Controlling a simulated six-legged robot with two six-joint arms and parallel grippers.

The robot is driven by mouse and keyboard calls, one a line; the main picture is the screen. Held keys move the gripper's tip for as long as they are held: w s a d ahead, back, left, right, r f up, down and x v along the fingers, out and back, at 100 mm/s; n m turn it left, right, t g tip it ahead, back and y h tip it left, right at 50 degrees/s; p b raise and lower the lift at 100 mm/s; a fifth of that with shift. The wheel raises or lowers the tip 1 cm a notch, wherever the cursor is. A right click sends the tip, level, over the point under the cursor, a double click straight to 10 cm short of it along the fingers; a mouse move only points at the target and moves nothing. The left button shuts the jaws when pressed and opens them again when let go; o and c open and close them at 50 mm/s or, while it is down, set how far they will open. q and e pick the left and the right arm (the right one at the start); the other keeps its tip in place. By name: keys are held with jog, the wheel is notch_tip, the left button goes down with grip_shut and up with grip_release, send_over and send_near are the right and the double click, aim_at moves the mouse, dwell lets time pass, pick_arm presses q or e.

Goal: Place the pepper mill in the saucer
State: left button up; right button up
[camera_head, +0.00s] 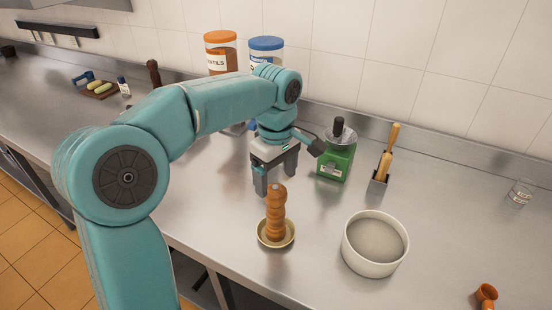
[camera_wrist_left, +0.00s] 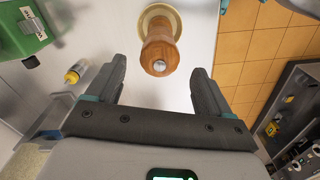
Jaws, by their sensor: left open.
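The wooden pepper mill (camera_head: 276,212) stands upright in the small cream saucer (camera_head: 262,238) near the middle of the counter. In the left wrist view the mill (camera_wrist_left: 160,47) shows from its top end, with the saucer (camera_wrist_left: 146,12) behind its base. My left gripper (camera_head: 270,188) is open and empty, just behind and above the mill. In the left wrist view its fingers (camera_wrist_left: 158,80) are spread wide, and the mill lies beyond their tips, apart from them. My right gripper is not in view.
A large white bowl (camera_head: 348,253) stands right of the saucer. Two lidded jars (camera_head: 220,50) stand at the back wall. An orange-brown cup (camera_head: 486,294) sits at the front right.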

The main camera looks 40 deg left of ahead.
pick_arm(q)
notch_tip(320, 180, up, 6)
jog(key=shift+f, duration=0.2)
dwell(0.4)
